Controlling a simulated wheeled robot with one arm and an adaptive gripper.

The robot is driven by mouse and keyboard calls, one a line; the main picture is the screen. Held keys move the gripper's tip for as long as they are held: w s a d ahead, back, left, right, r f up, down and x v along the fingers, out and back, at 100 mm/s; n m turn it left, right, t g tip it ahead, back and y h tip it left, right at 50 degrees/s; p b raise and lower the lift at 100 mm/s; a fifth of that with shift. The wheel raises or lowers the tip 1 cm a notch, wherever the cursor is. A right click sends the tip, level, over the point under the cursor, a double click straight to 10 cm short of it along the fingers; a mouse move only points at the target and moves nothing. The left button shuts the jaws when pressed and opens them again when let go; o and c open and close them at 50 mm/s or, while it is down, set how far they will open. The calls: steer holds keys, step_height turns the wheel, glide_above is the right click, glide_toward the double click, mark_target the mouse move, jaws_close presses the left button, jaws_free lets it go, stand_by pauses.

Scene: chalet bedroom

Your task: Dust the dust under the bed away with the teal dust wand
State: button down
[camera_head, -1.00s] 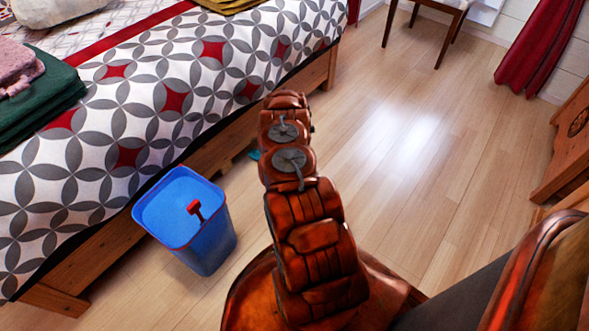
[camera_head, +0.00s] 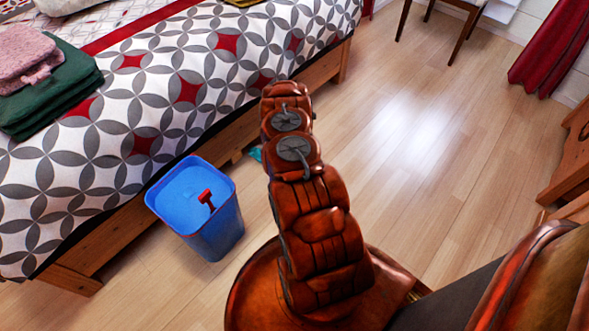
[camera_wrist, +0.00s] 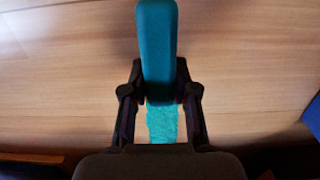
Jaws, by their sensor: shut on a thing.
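In the wrist view, my gripper (camera_wrist: 157,78) is shut on the teal dust wand (camera_wrist: 158,45). Its smooth handle stands between the two dark fingers, and a rougher teal part (camera_wrist: 162,123) shows below. In the head view, my arm hides the gripper; a small teal patch (camera_head: 256,154), probably the wand, shows beside the arm at the foot of the bed's side rail. The bed (camera_head: 130,232) has a wooden frame and a patterned grey, white and red cover. The space under it is mostly out of sight, and I cannot make out any dust.
A blue bin (camera_head: 213,240) with a red-handled thing (camera_head: 206,199) in it stands close against the bed, left of my arm. Pale wooden floor (camera_head: 420,150) is clear to the right. A chair (camera_head: 462,32), a red curtain (camera_head: 548,55) and wooden furniture (camera_head: 570,160) border it.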

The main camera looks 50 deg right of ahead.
steer(key=shift+s+a+f, duration=0.1)
steer(key=shift+s+a, duration=0.05)
steer(key=shift+a, duration=0.65)
steer(key=shift+r, duration=0.35)
steer(key=shift+p, duration=0.3)
steer(key=shift+s+d, duration=0.1)
steer(key=shift+s, duration=0.65)
steer(key=shift+s+d+p, duration=0.15)
steer(key=shift+s+p, duration=0.8)
steer(key=shift+s, duration=2.15)
steer(key=shift+s+d+p, duration=0.1)
steer(key=shift+s+p, duration=0.85)
steer(key=shift+s, duration=2.15)
steer(key=shift+r+p, duration=2.3)
steer(key=shift+r, duration=0.2)
